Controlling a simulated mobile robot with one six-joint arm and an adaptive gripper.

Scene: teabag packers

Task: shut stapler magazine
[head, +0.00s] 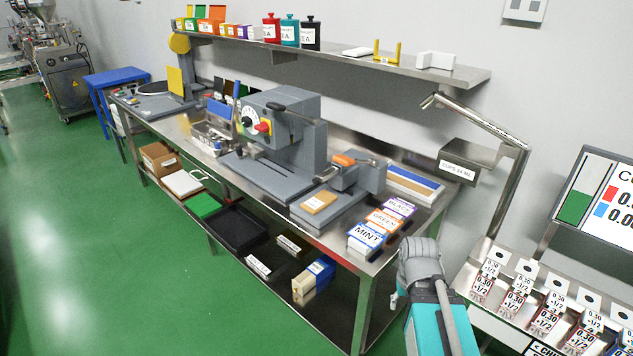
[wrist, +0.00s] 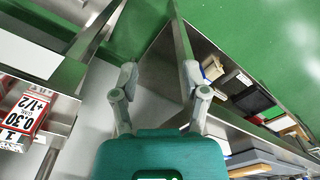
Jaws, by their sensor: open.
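A grey bench device with an orange part on top (head: 345,160) stands near the right end of the steel table; it looks like the stapler, but I cannot make out its magazine or whether that is open. My arm (head: 428,300) shows in the head view right of the table, apart from the device.
MINT (head: 367,238), GREEN and BLACK boxes stand at the table's right end. A larger grey machine (head: 280,130) stands left of the device. A wall shelf (head: 330,55) runs above. A counter with labelled cartons (head: 515,300) is at the right. Green floor is clear on the left.

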